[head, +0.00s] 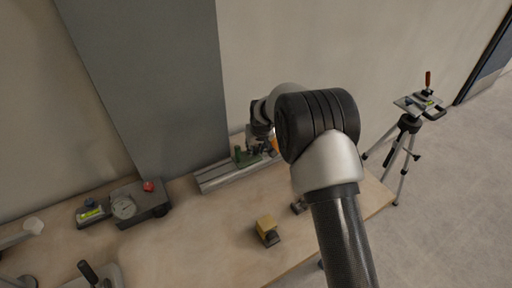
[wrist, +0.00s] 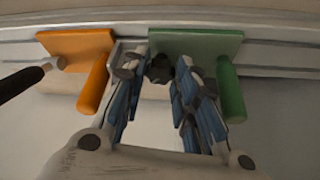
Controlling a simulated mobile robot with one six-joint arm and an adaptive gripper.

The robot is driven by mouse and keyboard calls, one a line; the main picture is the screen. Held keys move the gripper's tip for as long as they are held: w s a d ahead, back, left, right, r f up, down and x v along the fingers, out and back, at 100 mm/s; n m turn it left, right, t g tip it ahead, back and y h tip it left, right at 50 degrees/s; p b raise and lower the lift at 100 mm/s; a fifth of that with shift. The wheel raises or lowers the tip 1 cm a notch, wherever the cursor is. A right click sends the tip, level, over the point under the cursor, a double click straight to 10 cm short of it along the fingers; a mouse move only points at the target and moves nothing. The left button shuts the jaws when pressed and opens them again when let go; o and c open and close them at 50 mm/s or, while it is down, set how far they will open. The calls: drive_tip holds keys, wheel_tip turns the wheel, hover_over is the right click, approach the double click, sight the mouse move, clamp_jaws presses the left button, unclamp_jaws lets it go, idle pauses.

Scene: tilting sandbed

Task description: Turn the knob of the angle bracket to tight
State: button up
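In the wrist view a green bracket plate (wrist: 205,44) with a green post (wrist: 230,90) stands right of centre on a grey rail. An orange bracket plate (wrist: 85,45) with an orange post (wrist: 93,85) stands to its left. A dark knob (wrist: 160,68) sits at the green plate's left end. My gripper (wrist: 160,72) has its fingers apart on either side of the knob; I cannot tell whether they touch it. In the head view my gripper (head: 262,138) is at the rail, beside the green bracket (head: 243,156); my arm hides part of the orange one.
The grey rail (head: 215,180) lies along the bench's back by the wall. A black-handled rod (wrist: 25,80) reaches the orange plate. A tripod (head: 408,125) stands right.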

drive_tip(key=c, duration=0.3)
drive_tip(key=shift+a+m, duration=0.1)
drive_tip(key=shift+m, duration=0.3)
drive_tip(key=shift+a+m+h, duration=0.1)
drive_tip(key=shift+m+h, duration=0.4)
drive_tip(key=shift+m, duration=0.5)
drive_tip(key=m+b, duration=0.1)
drive_tip(key=m+h+b, duration=0.1)
drive_tip(key=m+b, duration=0.1)
drive_tip(key=shift+a+f+m, duration=0.15)
drive_tip(key=shift+m, duration=0.15)
drive_tip(key=m+h, duration=0.1)
drive_tip(key=m, duration=0.1)
drive_tip(key=shift+m+b, duration=0.3)
drive_tip(key=shift+b, duration=0.05)
drive_tip(key=shift+w+a+m+g+h, duration=0.15)
drive_tip(key=shift+m+g+h, duration=0.4)
drive_tip(key=shift+m, duration=1.05)
drive_tip(key=shift+h, duration=0.25)
